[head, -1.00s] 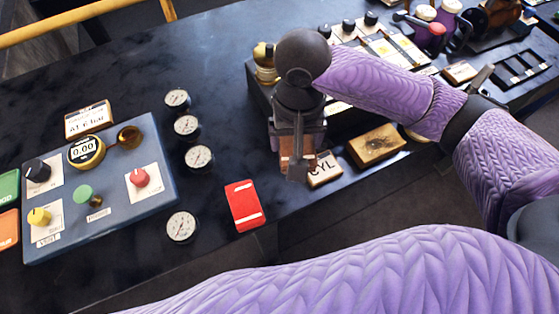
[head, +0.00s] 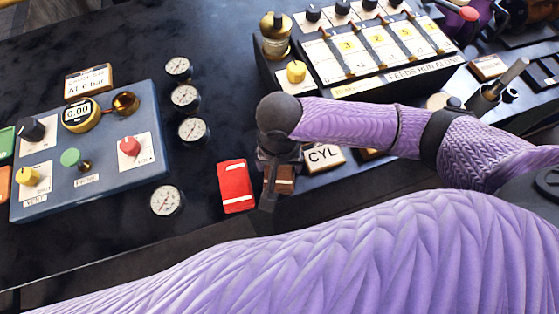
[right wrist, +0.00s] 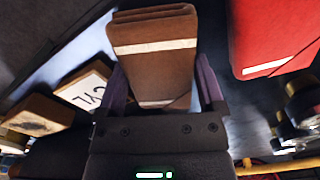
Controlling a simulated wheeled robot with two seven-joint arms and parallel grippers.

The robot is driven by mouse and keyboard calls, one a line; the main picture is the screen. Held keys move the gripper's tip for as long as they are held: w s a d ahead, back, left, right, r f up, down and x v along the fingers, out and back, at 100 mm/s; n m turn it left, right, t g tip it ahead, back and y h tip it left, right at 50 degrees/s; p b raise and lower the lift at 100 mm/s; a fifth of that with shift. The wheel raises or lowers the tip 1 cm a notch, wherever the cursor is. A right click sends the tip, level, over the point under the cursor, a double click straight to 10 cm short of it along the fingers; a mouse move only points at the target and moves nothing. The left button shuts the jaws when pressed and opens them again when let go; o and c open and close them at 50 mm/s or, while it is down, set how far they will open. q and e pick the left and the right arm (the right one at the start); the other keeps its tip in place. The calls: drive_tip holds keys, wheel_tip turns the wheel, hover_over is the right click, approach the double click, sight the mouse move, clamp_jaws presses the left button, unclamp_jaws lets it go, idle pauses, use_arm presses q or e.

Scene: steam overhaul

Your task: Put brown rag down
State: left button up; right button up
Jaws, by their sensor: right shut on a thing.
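My right gripper (head: 272,190) is shut on the brown rag (head: 284,181), just right of the red rag in the head view. My gripper and wrist hide part of it there. In the right wrist view the brown rag (right wrist: 153,62) is a folded brown block with a pale stripe, between the two purple fingers (right wrist: 162,95). I cannot tell whether it touches the bench. My left gripper is not in view.
A red rag (head: 235,187) with white stripes lies close to the left. A CYL plate (head: 323,157) is close to the right. Several gauges (head: 193,131) and a blue control panel (head: 150,172) stand further left. The feed panel (head: 335,70) is behind. The bench's front edge is near.

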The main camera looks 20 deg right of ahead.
drive_tip(key=shift+f, duration=0.1)
drive_tip(key=o, duration=1)
drive_tip(key=shift+c, duration=0.2)
wheel_tip(320, 180, up, 12)
drive_tip(key=p, duration=0.5)
